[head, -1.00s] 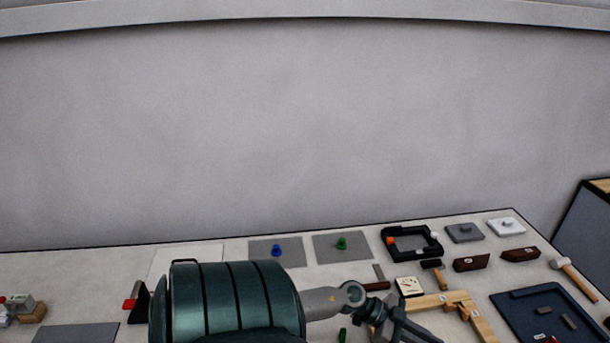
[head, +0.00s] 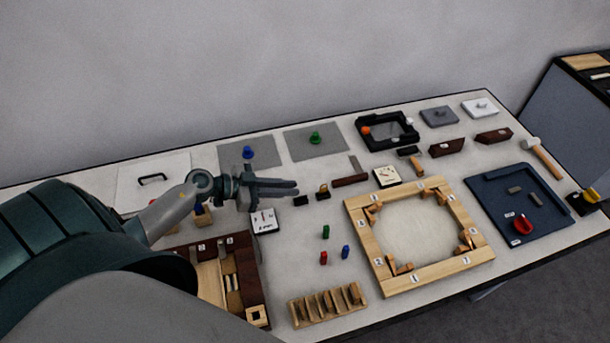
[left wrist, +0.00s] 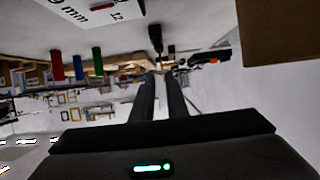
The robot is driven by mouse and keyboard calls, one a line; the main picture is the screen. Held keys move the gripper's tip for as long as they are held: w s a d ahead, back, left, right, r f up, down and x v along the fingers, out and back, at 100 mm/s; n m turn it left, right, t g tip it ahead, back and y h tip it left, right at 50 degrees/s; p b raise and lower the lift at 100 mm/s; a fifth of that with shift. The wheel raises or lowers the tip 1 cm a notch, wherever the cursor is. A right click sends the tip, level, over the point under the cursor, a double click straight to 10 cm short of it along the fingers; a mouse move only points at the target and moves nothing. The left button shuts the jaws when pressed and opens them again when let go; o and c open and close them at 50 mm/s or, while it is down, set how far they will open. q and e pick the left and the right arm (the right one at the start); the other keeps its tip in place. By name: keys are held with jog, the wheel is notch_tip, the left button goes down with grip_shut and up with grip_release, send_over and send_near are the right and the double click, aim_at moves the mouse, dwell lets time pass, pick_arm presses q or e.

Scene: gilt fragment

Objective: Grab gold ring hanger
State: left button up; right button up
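A small dark block with a gold-coloured part (head: 322,190) stands on the table just right of my left gripper. It may be the gold ring hanger, but it is too small to be sure. My left gripper (head: 297,188) reaches over the table from the left, its fingertips pointing right toward this block with a gap between. In the left wrist view, the two fingers (left wrist: 158,76) are apart with nothing between them. A dark upright piece (left wrist: 155,38) shows beyond their tips there. My right gripper is not in view.
A white card (head: 264,221) lies below my left gripper. Green, red and blue pegs (head: 325,232) stand nearby. A wooden frame (head: 362,232) is to the right, and a slotted wooden rack (head: 328,305) is in front. A dark blue tray (head: 490,190) lies farther right.

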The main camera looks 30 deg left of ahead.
aim_at(322, 189)
pick_arm(q)
jog(key=shift+a, duration=0.25)
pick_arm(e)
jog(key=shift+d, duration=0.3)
pick_arm(q)
jog(key=shift+s, duration=0.1)
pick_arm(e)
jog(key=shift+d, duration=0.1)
